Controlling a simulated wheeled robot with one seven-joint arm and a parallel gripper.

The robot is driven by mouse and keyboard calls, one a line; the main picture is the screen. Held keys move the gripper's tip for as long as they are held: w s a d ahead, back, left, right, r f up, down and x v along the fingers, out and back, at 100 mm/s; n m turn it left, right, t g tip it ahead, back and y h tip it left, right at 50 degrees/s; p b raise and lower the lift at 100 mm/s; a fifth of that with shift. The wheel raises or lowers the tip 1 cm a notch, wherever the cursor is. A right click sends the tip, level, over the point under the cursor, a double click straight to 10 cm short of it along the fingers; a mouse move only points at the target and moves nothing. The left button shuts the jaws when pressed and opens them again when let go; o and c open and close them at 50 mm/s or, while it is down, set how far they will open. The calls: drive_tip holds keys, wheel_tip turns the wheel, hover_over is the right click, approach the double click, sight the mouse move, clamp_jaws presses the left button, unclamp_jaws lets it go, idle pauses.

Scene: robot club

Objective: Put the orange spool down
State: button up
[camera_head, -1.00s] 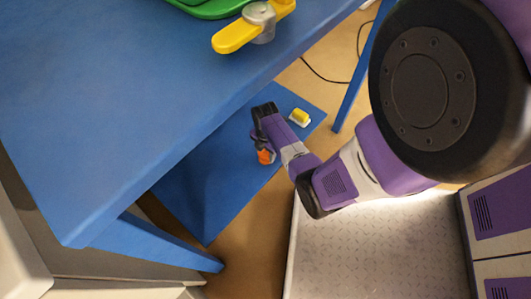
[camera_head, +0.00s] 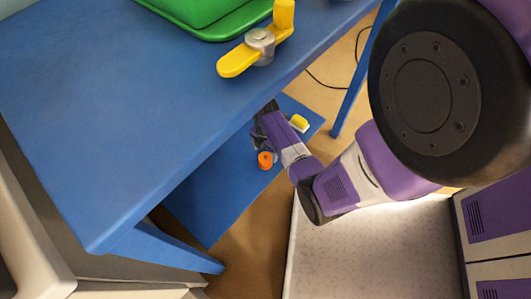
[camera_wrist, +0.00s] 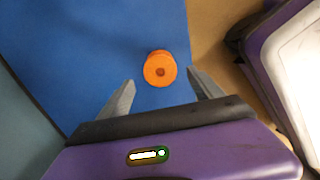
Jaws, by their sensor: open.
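The orange spool (camera_head: 265,160) rests on the blue mat (camera_head: 215,195) on the floor below the table. In the wrist view the spool (camera_wrist: 160,68) lies just beyond the fingertips, between their lines and apart from both. My gripper (camera_wrist: 156,88) is open and empty, its two grey fingers spread wide. In the head view my gripper (camera_head: 262,122) is low beside the spool, partly hidden by the table edge.
The blue table (camera_head: 150,110) overhangs the mat. On it are a yellow-handled grey clamp (camera_head: 262,45) and a green tray (camera_head: 215,25). A table leg (camera_head: 352,95) stands to the right.

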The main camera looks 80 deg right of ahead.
sight(265, 158)
wheel_tip(265, 158, up, 6)
drive_tip(key=p, duration=0.2)
drive_tip(key=w+a+m+t+h, duration=0.2)
drive_tip(key=w+a+m+t, duration=0.1)
drive_tip(key=a, duration=1)
drive_tip(key=s+a+r+m+t+h, duration=0.1)
drive_tip(key=a+r+m+t, duration=0.2)
drive_tip(key=a+r, duration=0.35)
drive_tip(key=s+a+r+m+t+y, duration=0.1)
drive_tip(key=s+a+r+m+t, duration=0.1)
drive_tip(key=r, duration=0.7)
drive_tip(key=s+a+r+m+t+y, duration=0.1)
drive_tip(key=a+r+t, duration=0.3)
drive_tip(key=r, duration=0.6)
drive_tip(key=s+a+r+m+t+y, duration=0.1)
drive_tip(key=s+a+r+m+t, duration=0.1)
drive_tip(key=a+r, duration=0.4)
wheel_tip(265, 158, up, 4)
drive_tip(key=shift+s+a+m+t, duration=0.4)
drive_tip(key=shift+s+t, duration=0.1)
drive_tip(key=shift+s, duration=0.15)
